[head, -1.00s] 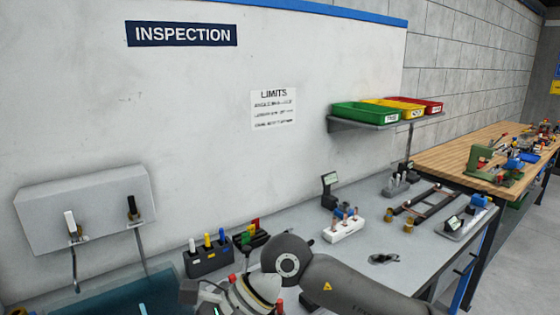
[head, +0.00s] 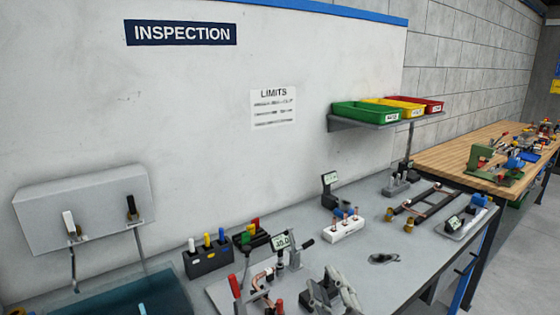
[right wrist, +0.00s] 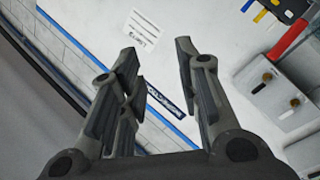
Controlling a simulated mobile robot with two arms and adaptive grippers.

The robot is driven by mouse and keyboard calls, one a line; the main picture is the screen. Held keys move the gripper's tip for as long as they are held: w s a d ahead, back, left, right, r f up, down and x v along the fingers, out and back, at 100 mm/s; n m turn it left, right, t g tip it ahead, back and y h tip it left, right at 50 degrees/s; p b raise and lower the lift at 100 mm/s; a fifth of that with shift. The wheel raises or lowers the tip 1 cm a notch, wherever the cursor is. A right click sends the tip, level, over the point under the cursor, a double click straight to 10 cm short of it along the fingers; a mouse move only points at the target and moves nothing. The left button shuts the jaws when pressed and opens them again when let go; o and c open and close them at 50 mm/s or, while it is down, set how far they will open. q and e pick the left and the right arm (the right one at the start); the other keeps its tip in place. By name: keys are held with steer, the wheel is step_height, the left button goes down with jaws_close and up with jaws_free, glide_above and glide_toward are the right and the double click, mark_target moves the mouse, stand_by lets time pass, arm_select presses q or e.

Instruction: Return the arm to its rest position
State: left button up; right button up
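My right gripper (head: 334,284) shows at the bottom edge of the head view, in front of the bench. In the right wrist view its two fingers (right wrist: 158,62) stand apart with nothing between them. They point toward the wall with the sign, seen tilted. Most of my right arm is outside the head view. My left gripper is not in view.
A test fixture with a digital gauge (head: 281,241) and a red-handled clamp (head: 235,287) stands close left of the gripper on the grey bench (head: 405,262). A white block with copper pieces (head: 344,230) stands behind.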

steer(key=s+d+f+m+g+h, duration=0.1)
steer(key=s+d+f+m+g, duration=0.15)
steer(key=f, duration=0.35)
steer(key=s+d+f+m+g+h, duration=0.2)
steer(key=d+f, duration=0.1)
steer(key=f, duration=0.3)
steer(key=s+d+f+m+g, duration=0.25)
steer(key=s+f+g, duration=0.35)
steer(key=s, duration=0.5)
steer(key=s+d+f+m+g, duration=0.2)
steer(key=s+d+f+g, duration=0.15)
steer(key=s+f, duration=0.6)
step_height(320, 180, down, 24)
steer(key=s+g, duration=0.2)
steer(key=s, duration=0.1)
steer(key=s+d+f+g, duration=0.1)
steer(key=s+d+f, duration=0.1)
steer(key=s+f, duration=1.4)
steer(key=shift+s+d+f+n+h, duration=0.3)
steer(key=shift+s+d+f+n, duration=0.1)
steer(key=shift+f, duration=0.15)
